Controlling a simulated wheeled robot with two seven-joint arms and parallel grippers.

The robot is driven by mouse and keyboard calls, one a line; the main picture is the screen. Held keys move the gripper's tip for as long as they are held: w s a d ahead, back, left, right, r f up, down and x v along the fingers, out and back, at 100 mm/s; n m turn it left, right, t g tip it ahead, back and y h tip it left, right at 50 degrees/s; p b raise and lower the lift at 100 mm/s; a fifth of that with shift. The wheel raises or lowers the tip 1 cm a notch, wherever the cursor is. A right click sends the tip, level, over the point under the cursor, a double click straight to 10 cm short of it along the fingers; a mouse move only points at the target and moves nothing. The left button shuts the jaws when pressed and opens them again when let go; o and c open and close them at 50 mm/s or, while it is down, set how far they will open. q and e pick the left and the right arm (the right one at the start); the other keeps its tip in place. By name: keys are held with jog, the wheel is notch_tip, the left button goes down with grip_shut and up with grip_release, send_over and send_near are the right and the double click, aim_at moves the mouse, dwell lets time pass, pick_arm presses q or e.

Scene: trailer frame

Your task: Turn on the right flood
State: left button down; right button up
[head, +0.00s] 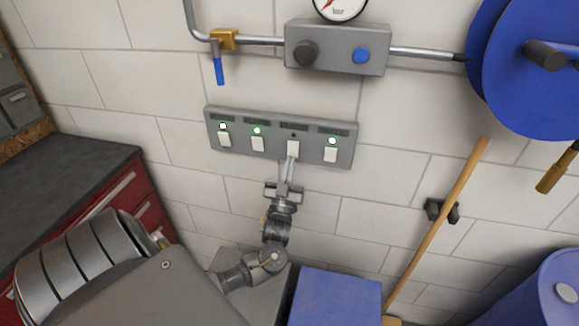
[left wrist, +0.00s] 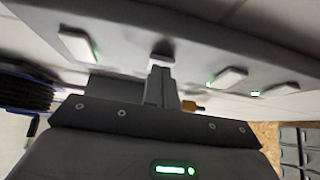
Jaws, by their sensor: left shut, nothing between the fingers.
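A grey switch panel (head: 325,150) is fixed to the tiled wall, with several white rocker switches in a row, each under a small label and a lamp. The labels are too small to read, so I cannot tell which switch is the right flood. The lamp (head: 294,135) over the third switch from the left (head: 293,148) is dark; the other lamps are lit. My left gripper (head: 290,160) is shut and empty, its tips at the lower part of this third switch. In the left wrist view the fingertips (left wrist: 160,72) are close in front of that switch; contact is unclear.
Above the panel are a pipe with a blue-handled valve (head: 219,70) and a grey box (head: 337,47) with a gauge. A blue reel (head: 510,70) and a broom handle (head: 440,220) are at the right. A red cabinet (head: 125,190) stands left, a blue box (head: 335,295) below.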

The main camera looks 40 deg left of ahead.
pick_arm(q)
jog(key=shift+w+a+f+t+b, duration=0.2)
jog(key=shift+w+t+b, duration=0.2)
jog(key=shift+b, duration=1.25)
jog(key=shift+s+d, duration=0.25)
jog(key=shift+s, duration=0.05)
jog(key=b+v, duration=0.4)
jog(key=v, duration=0.8)
jog(key=shift+f, duration=0.45)
